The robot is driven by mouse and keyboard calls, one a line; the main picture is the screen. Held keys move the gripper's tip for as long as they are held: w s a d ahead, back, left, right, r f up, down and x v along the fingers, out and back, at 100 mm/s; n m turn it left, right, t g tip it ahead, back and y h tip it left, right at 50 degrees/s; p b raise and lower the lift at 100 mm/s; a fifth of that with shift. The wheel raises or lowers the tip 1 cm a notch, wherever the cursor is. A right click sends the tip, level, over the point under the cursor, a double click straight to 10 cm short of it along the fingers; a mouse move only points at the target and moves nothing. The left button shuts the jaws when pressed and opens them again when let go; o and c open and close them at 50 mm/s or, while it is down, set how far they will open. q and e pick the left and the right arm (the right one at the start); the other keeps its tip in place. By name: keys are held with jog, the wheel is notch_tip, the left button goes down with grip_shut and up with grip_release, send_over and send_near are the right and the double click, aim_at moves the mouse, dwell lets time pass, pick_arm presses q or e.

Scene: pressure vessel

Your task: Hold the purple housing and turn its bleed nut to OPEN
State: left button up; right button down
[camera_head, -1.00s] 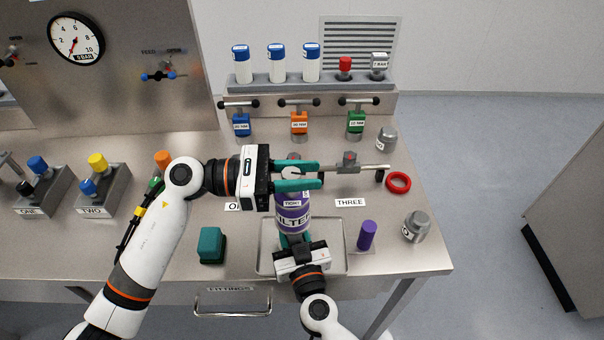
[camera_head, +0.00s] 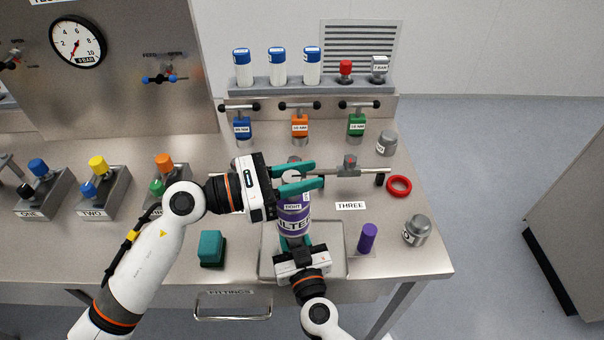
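The purple housing (camera_head: 294,222) stands upright at the front of the bench, with a white FILTER label and a smaller label above it. My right gripper (camera_head: 296,242) comes from the front and is shut around its lower part. The pale bleed nut (camera_head: 291,177) shows between these fingers and is partly covered. I cannot tell whether both fingers touch it. The nut's markings are not readable.
A grey tray (camera_head: 337,270) lies under the housing. A purple cylinder (camera_head: 367,238), a grey fitting (camera_head: 417,230) and a red ring (camera_head: 398,186) are to the right. A bar tool on a stand (camera_head: 350,167) is just behind. A teal block (camera_head: 211,247) is at left.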

pick_arm(q)
jog(key=o, duration=0.4)
jog(key=v, duration=1.2)
jog(key=shift+f, duration=0.1)
pick_arm(e)
jog(key=c, duration=0.9)
grip_release()
jog(key=shift+s, duration=0.15)
